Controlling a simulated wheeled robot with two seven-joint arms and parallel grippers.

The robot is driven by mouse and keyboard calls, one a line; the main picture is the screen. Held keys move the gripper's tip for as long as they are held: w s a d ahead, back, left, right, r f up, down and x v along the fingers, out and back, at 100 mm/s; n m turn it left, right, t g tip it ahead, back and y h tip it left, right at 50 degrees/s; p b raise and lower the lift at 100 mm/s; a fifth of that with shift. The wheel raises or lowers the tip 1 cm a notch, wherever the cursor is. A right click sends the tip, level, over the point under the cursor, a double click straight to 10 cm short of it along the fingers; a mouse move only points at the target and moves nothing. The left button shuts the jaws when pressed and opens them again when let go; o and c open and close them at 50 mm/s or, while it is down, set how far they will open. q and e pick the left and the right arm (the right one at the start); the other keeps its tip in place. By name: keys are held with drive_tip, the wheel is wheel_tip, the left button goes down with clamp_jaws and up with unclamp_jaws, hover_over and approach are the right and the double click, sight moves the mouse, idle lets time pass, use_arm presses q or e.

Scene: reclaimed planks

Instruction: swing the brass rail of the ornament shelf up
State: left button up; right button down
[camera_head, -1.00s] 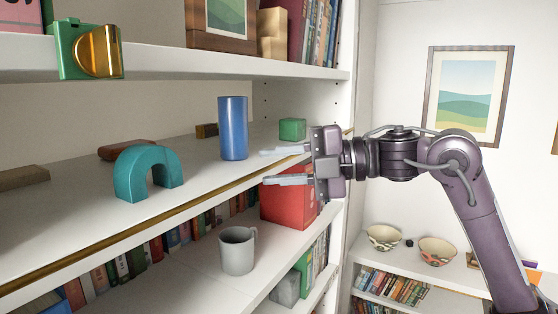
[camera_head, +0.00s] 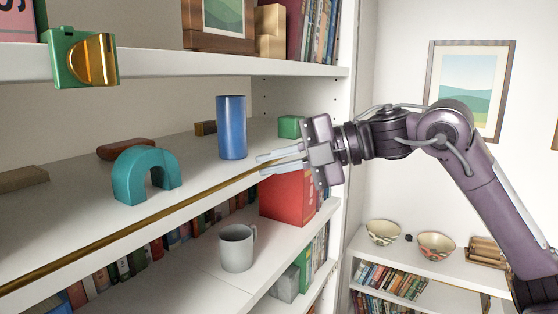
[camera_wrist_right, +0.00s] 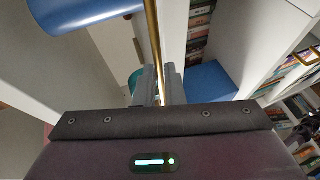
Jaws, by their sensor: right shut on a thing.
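The brass rail (camera_head: 150,221) of the ornament shelf (camera_head: 70,222) runs low along the shelf's front edge. My right gripper (camera_head: 262,163) is shut on the rail near its right end, with the fingers pointing left and a little tilted. In the right wrist view the rail (camera_wrist_right: 152,40) runs down between the two fingertips (camera_wrist_right: 159,78). The fingers hide a short piece of it. On the shelf stand a teal arch (camera_head: 130,180), a blue cylinder (camera_head: 232,128) and a green block (camera_head: 291,127). My left gripper is not in view.
Below are a grey mug (camera_head: 237,248), a red box (camera_head: 287,198) and books. The white side upright (camera_head: 347,100) stands right behind my gripper. The space in front of the shelf's left part is clear.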

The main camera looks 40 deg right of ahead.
drive_tip(key=shift+w+r+h, duration=0.1)
drive_tip(key=shift+r+h, duration=0.15)
drive_tip(key=shift+h, duration=0.05)
drive_tip(key=c, duration=1.5)
unclamp_jaws()
drive_tip(key=shift+a, duration=0.1)
drive_tip(key=shift+f, duration=0.1)
drive_tip(key=b+v, duration=0.4)
drive_tip(key=v, duration=0.4)
drive_tip(key=shift+w, duration=0.15)
drive_tip(key=shift+g, duration=0.3)
